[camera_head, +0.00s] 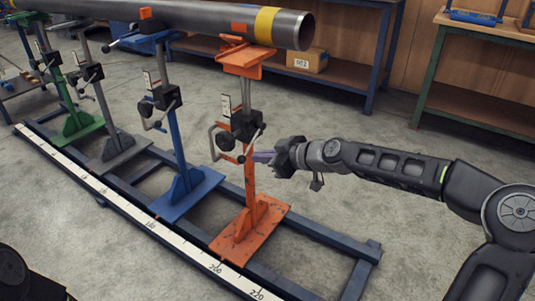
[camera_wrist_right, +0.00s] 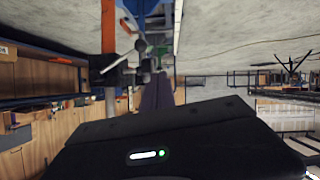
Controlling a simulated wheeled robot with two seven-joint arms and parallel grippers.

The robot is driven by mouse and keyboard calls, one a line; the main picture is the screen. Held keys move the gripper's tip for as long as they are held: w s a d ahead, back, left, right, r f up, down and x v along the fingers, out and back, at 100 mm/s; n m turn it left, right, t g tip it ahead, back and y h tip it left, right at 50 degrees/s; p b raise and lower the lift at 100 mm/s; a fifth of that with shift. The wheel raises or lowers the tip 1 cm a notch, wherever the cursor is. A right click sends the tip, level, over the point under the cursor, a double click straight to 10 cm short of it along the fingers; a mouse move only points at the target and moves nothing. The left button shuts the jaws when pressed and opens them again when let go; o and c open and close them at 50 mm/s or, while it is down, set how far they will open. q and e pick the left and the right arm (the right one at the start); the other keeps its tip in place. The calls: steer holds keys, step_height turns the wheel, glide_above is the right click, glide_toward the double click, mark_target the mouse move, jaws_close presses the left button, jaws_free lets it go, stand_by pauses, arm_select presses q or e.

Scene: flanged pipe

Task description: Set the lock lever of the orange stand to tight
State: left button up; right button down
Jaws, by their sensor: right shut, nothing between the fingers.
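The orange stand (camera_head: 250,232) stands on the rail frame, nearest to my right arm. Its black clamp block (camera_head: 246,124) sits midway up the post, with a thin lock lever (camera_head: 249,147) slanting down to a dark knob beside the post. In the right wrist view the orange post (camera_wrist_right: 108,35) is left of centre, with the lever's knob (camera_wrist_right: 141,45) near the fingers. My right gripper (camera_head: 262,156) is shut and empty, its purple fingers (camera_wrist_right: 157,98) pointing at the post just below the clamp. I cannot tell whether they touch the lever. My left gripper is out of view.
A steel pipe (camera_head: 200,18) lies across the stand heads above. The blue stand (camera_head: 187,190) is to the left. A white scale (camera_head: 130,211) runs along the rail's front. Floor right of the stand is clear.

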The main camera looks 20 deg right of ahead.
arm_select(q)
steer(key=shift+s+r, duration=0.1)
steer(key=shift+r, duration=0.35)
arm_select(e)
steer(key=shift+v, duration=1.25)
steer(key=shift+s+a, duration=0.1)
steer(key=shift+a, duration=0.05)
